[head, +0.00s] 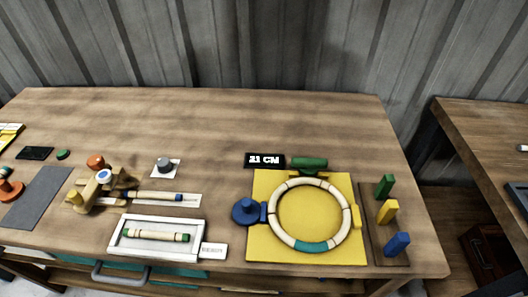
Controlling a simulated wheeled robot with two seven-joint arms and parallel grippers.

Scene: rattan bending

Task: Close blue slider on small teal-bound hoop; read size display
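A pale segmented hoop (275,200) with a teal binding (312,246) at its front lies flat on a yellow board (258,249). A blue slider (264,212) with a round blue knob (245,210) stands at the hoop's left side. Its block is against or very near the rim; I cannot tell if they touch. A green slider (309,163) stands behind the hoop and a yellow slider (356,216) at its right. The black size display (264,160) behind the board reads "21 CM". Neither of my grippers is in view.
Green (384,186), yellow (387,211) and blue (397,244) blocks stand right of the board. A tan jig (98,190) stands at left. A white tray (115,243) holding a rattan piece lies in front. The table's back (200,115) is clear.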

